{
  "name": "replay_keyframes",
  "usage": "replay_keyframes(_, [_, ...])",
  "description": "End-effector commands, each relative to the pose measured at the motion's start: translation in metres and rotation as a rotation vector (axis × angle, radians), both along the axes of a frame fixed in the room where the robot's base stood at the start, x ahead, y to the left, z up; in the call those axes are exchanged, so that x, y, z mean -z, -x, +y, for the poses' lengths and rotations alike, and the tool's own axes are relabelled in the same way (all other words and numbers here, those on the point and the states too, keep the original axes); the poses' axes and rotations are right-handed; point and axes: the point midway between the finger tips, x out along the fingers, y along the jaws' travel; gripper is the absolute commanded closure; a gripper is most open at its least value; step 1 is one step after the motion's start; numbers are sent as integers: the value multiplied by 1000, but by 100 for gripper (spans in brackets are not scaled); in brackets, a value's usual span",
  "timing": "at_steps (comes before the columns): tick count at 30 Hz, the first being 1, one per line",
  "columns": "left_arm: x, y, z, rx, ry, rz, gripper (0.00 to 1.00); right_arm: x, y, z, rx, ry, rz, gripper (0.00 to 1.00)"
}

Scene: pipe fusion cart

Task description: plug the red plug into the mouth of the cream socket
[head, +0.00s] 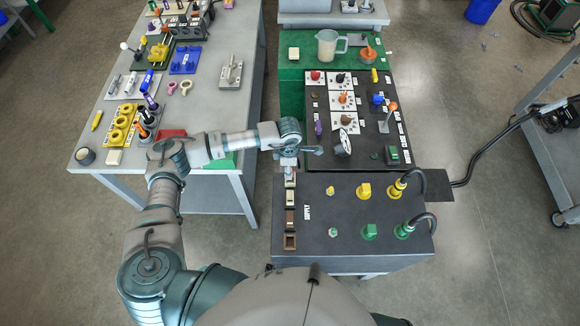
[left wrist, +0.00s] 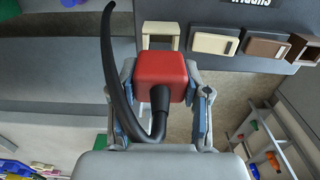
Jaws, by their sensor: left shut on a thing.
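My left gripper (left wrist: 161,78) is shut on the red plug (left wrist: 160,66), a red block with a thick black cable curving up to the left. The cream socket (left wrist: 161,26) is a square frame with an open mouth, just beyond the plug in the left wrist view. The plug hides the lower part of the socket, and I cannot tell whether they touch. In the head view my left gripper (head: 288,157) is over the left edge of the dark cart panel, at the far end of the socket row. My right gripper is not in view.
A covered cream socket (left wrist: 215,38), a covered brown one (left wrist: 265,48) and an open brown one (head: 290,241) continue the row. Yellow and green connectors (head: 365,190) stand on the panel to the right. A cluttered grey table (head: 215,100) is at the left, with a floor gap between.

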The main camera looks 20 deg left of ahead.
Motion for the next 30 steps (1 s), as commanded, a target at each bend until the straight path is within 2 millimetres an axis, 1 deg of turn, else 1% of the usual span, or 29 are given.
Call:
replay_keyframes(10, [10,0,-1,-1,-2,1,100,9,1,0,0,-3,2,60])
replay_keyframes(22, [0,0,-1,-1,-2,1,100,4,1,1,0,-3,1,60])
replay_keyframes(30, [-1,0,0,-1,-1,0,100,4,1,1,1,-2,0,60])
